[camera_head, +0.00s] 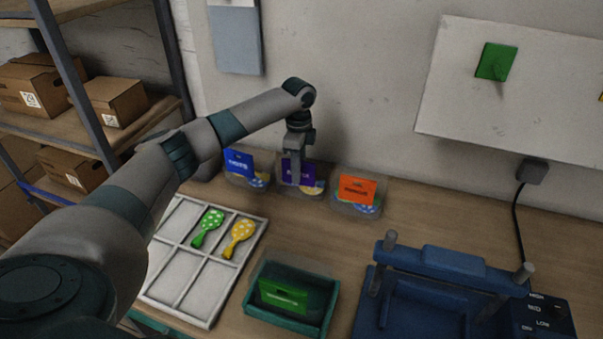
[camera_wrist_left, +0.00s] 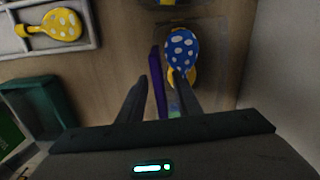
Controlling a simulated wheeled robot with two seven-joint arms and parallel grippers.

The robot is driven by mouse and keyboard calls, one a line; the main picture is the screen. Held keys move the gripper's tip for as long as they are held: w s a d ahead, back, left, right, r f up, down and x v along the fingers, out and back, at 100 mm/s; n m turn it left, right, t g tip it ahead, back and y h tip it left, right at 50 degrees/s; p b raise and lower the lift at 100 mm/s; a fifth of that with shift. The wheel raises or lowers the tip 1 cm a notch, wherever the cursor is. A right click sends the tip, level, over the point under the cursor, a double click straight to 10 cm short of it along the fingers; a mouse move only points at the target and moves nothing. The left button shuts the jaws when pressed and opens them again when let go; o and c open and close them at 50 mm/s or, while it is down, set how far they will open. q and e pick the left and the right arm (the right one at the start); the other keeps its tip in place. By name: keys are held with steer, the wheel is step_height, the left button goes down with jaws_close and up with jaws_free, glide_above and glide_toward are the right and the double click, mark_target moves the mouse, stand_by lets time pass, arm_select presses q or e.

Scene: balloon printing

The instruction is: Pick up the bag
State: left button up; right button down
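Three clear bags with coloured header cards lie at the back of the table by the wall: one with a blue card (camera_head: 239,163), one with a purple card (camera_head: 308,174), one with an orange card (camera_head: 357,190). My left gripper (camera_head: 296,178) points down at the purple-card bag and partly hides it. In the left wrist view the purple card (camera_wrist_left: 157,82) stands edge-on between the two fingers (camera_wrist_left: 160,88), with gaps on both sides; the gripper is open around it. A blue spotted balloon (camera_wrist_left: 181,52) and a yellow one show beside it. My right gripper is not in view.
A white divided tray (camera_head: 175,275) holds a green and a yellow spotted balloon. A green bin (camera_head: 262,322) holds a green card (camera_head: 284,295). A blue press (camera_head: 440,290) stands at right. Shelves with boxes (camera_head: 115,100) are at left. Bare table lies between bags and press.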

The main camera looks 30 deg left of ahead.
arm_select(q)
steer(key=shift+f, duration=0.95)
jaws_close()
